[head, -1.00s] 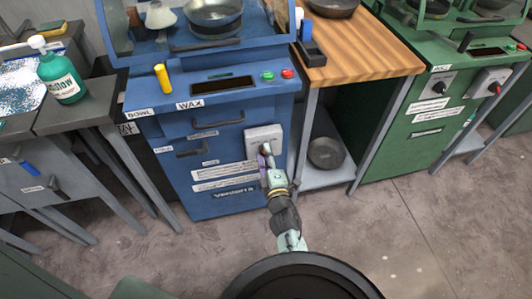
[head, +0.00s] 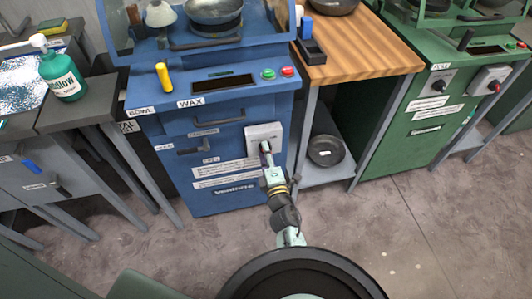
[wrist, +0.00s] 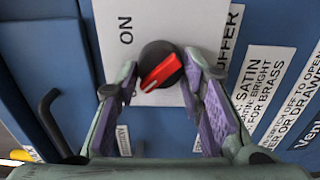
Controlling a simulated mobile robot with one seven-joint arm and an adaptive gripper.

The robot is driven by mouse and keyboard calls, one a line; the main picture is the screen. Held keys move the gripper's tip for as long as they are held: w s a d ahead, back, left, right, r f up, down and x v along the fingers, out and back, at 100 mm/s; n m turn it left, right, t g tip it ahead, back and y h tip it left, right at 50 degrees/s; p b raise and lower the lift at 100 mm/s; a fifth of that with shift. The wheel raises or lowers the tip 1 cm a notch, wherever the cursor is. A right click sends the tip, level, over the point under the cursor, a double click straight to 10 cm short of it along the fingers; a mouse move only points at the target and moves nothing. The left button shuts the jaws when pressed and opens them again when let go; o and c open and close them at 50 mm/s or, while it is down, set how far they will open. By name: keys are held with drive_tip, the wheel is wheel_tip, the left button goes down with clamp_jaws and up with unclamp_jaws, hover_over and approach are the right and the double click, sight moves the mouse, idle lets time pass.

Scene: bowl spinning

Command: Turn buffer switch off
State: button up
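The buffer switch is a round black knob with a red grip bar (wrist: 162,72) on a pale plate in the wrist view. The bar sits slanted, lower left to upper right. "ON" is printed on the plate left of the knob; no "OFF" mark is visible. In the head view the plate (head: 252,139) is on the blue machine's front, with my gripper (head: 265,150) in front of it, hiding part of it. In the wrist view my gripper (wrist: 163,76) is open, its purple-padded fingers either side of the knob, with gaps visible.
The blue machine (head: 225,120) carries drawer handles, labels and green and red buttons above the switch. A wooden-topped table (head: 355,50) with a shelf holding a dark bowl (head: 326,150) stands to the right. A green machine (head: 425,130) is farther right. The floor in front is clear.

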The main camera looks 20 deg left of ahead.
drive_tip(key=o, duration=0.4)
